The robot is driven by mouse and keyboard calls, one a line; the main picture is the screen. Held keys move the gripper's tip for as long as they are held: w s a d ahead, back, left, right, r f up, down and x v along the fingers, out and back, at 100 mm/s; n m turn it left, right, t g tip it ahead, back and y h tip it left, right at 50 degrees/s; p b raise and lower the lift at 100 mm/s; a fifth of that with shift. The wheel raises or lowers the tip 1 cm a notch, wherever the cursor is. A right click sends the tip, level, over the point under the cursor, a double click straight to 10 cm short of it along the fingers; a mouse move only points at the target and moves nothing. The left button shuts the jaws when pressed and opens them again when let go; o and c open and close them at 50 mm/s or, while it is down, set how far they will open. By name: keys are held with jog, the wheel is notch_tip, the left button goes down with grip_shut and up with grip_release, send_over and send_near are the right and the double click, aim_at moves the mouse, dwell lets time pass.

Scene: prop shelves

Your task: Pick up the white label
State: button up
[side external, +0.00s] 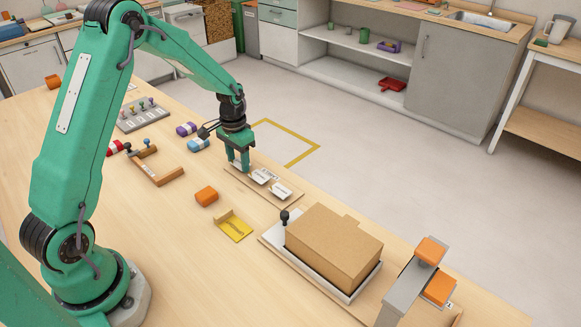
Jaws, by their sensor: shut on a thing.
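My green gripper (240,164) points down at the left end of a flat wooden board (291,204) near the far edge of the table. It is shut on a white label, which is mostly hidden between and behind the fingers. Two more white labels with dark marks lie on the same board to the right: one white label (261,176) close to the fingers and another white label (281,191) further right. I cannot tell whether the held label still touches the board.
A cardboard box (333,247) sits on a tray at the right, with a black knob (284,215) by its corner. An orange block (206,195) and a yellow holder (235,227) lie in front. Blue (198,145) and purple (186,129) blocks lie left of the gripper.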

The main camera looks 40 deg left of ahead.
aim_at(239, 164)
jog(key=shift+r, duration=0.15)
jog(key=shift+r, duration=0.5)
notch_tip(239, 164, up, 4)
jog(key=shift+f, duration=0.2)
jog(key=s+d+r, duration=0.3)
jog(key=d+r, duration=0.3)
jog(key=d, duration=0.5)
jog(key=shift+d+r, duration=0.15)
jog(key=shift+r, duration=0.2)
jog(key=s+d+r, duration=0.1)
jog(key=d, duration=0.8)
jog(key=s+d, duration=0.1)
jog(key=d, duration=0.8)
jog(key=s+d+r, duration=0.1)
jog(key=d, duration=0.7)
jog(key=shift+s+d+r, duration=0.3)
jog(key=shift+s+d, duration=0.05)
jog(key=shift+d, duration=0.05)
jog(key=shift+f, duration=0.25)
